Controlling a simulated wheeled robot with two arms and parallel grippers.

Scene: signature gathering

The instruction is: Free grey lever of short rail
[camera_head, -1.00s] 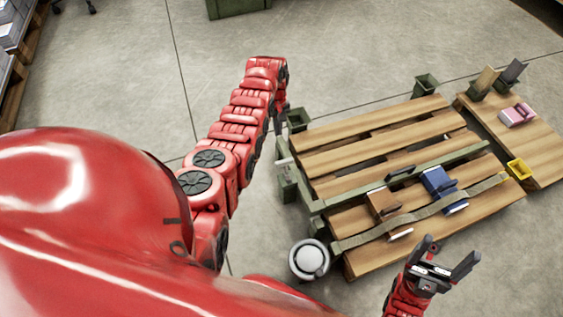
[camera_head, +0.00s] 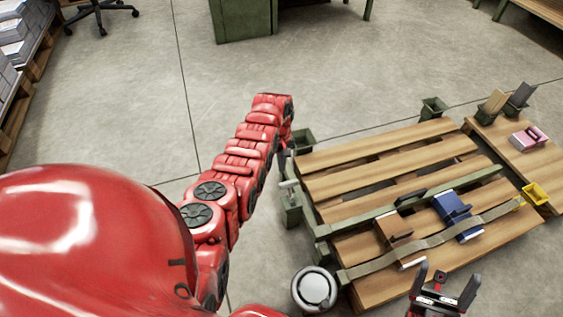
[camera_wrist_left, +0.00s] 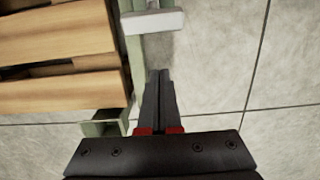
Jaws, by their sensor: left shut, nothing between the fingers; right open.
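The short green rail (camera_head: 292,211) runs along the left end of the wooden pallet. A light grey piece on it, apparently the grey lever (camera_head: 288,185), shows in the head view; in the left wrist view a pale grey block (camera_wrist_left: 153,22) lies across the green rail at the top. My left gripper (camera_wrist_left: 159,74) is shut and empty, its fingertips below that block and apart from it in the picture, over the floor beside the rail. In the head view my arm largely hides it. My right gripper (camera_head: 448,278) is open and empty at the pallet's front edge.
The pallet (camera_head: 390,157) carries a long green rail (camera_head: 350,220), a strap (camera_head: 428,243), a brown book (camera_head: 388,232) and a blue book (camera_head: 452,206). A round silver-white container (camera_head: 314,288) stands at its front left corner. A green bin (camera_head: 302,137) is behind.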

